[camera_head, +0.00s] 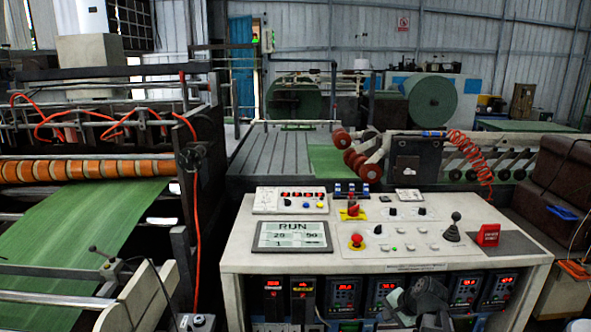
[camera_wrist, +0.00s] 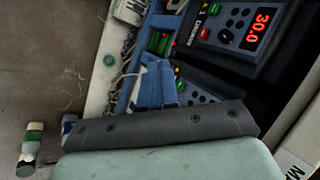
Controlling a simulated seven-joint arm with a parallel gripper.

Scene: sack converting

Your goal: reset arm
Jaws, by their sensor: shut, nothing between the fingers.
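My gripper (camera_head: 424,296) shows as a dark grey shape low in the head view, in front of the row of drive units under the control console (camera_head: 300,262). It is shut, with nothing seen held in it. It is below the console top and apart from the controls there. The wrist view looks down past a grey bar with dark screws and a pale rounded body at its lower edge. Beyond these is a drive unit (camera_wrist: 243,22) with a red 30.0 display, with blue parts and loose cords beside it.
The console top carries a RUN screen (camera_head: 292,235), a black lever (camera_head: 453,228), a red emergency button (camera_head: 357,240) and a red sign (camera_head: 488,235). Green sheet (camera_head: 110,225) runs through the machine at left. Brown blocks (camera_head: 560,190) stand at right. Space above the console top is open.

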